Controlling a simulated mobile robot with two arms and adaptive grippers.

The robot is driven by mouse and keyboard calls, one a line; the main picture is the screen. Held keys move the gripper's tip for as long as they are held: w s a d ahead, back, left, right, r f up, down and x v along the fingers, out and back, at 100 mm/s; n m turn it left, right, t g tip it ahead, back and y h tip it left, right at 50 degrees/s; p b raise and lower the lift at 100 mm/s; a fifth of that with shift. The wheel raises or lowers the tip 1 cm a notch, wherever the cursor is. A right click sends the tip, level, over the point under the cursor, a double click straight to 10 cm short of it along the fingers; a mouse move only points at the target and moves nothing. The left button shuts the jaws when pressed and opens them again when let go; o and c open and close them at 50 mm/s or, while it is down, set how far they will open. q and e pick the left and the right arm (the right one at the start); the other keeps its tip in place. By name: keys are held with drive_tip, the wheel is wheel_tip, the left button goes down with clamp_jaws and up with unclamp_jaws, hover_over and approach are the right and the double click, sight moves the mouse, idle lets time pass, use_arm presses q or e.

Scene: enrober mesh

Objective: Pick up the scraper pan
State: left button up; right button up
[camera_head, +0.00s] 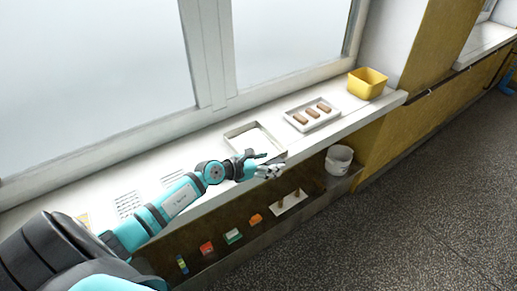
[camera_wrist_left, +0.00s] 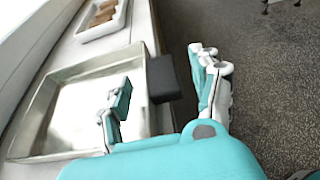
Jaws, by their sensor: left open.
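The scraper pan (camera_head: 240,133) is a shallow metal tray lying on the white window sill. In the left wrist view the pan (camera_wrist_left: 68,112) shows large, with a dark block-like handle (camera_wrist_left: 172,78) on its right side. My left gripper (camera_head: 263,166) is open at the pan's near edge. In the left wrist view, the fingers of this gripper (camera_wrist_left: 162,95) are spread, one over the pan and one beyond the handle, with the handle between them in the picture. I cannot tell whether they touch it. My right gripper is not in view.
A white tray (camera_head: 293,122) with three brown bars sits right of the pan, and a yellow bin (camera_head: 367,84) farther right. Below the sill, a lower shelf holds a white bucket (camera_head: 339,160) and several small items. Printed sheets (camera_head: 127,205) lie at left.

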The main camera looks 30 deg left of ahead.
use_arm(q)
drive_tip(key=shift+x, duration=0.95)
drive_tip(key=shift+s, duration=0.1)
drive_tip(key=shift+c, duration=0.6)
clamp_jaws()
